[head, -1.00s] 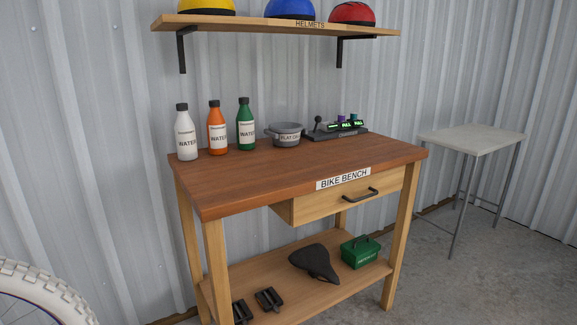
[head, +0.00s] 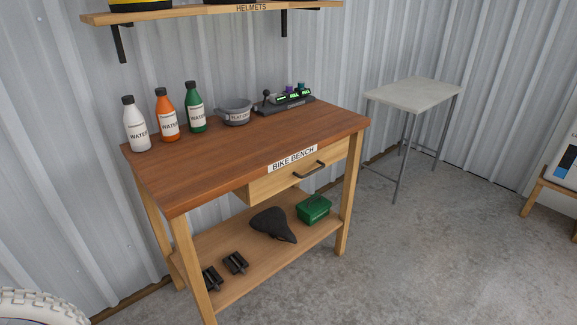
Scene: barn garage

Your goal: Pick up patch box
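The green box (head: 314,209) with a lid handle sits on the lower shelf (head: 217,262) of the bike bench, at the shelf's right end; its label is too small to read in the current view. A black bicycle saddle (head: 272,224) lies just left of it. Neither of my grippers is in the head view.
The bench top (head: 230,160) carries white (head: 137,128), orange and green water bottles, a grey bowl (head: 235,112) and a black charger stand (head: 285,101). Two black pedals (head: 235,263) lie on the shelf. A light side table (head: 413,95) stands right. Floor (head: 400,260) in front right is clear.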

